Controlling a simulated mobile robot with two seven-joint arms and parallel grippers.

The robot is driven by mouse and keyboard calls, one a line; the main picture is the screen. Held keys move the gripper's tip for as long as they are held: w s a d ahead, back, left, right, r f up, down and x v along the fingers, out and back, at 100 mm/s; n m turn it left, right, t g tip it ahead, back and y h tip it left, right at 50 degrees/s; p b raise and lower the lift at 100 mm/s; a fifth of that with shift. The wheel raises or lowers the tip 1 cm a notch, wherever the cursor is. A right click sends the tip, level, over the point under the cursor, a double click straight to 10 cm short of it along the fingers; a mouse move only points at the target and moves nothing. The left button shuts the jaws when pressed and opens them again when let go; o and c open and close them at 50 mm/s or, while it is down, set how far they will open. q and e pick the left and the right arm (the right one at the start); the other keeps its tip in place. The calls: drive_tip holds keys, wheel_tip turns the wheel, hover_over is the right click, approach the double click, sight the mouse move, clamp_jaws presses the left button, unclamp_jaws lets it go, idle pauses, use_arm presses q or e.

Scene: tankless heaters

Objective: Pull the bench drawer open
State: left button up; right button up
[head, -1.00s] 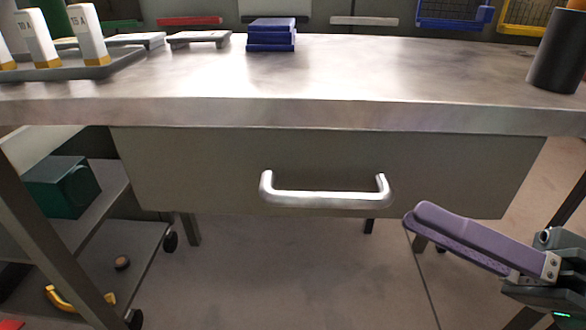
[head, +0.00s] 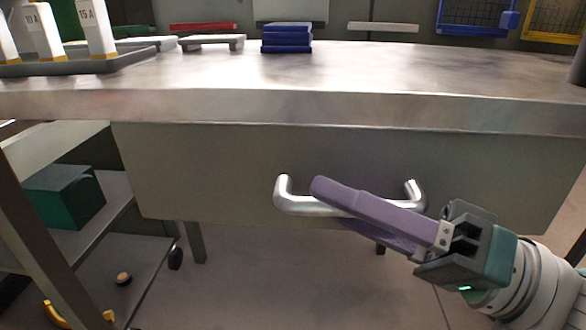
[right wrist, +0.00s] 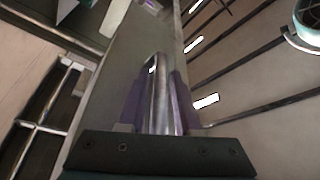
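The bench drawer (head: 200,170) is a wide grey front under the metal worktop, and it looks closed. Its silver bar handle (head: 284,196) is partly hidden by my right gripper (head: 330,205). The right gripper's purple fingers straddle the handle, one above the bar and one below. In the right wrist view the bar (right wrist: 161,95) runs between the two fingers (right wrist: 160,105). The fingers look open around it, though contact is hard to judge. My left gripper is not in view.
The worktop (head: 400,75) overhangs the drawer. It holds blue blocks (head: 287,38) and a grey tray (head: 110,63) with white labelled pieces. A shelf cart (head: 110,205) with a green box (head: 62,197) stands at the lower left. The floor below the drawer is mostly clear.

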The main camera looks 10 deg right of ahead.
drive_tip(key=shift+a, duration=0.1)
clamp_jaws()
idle(1.4)
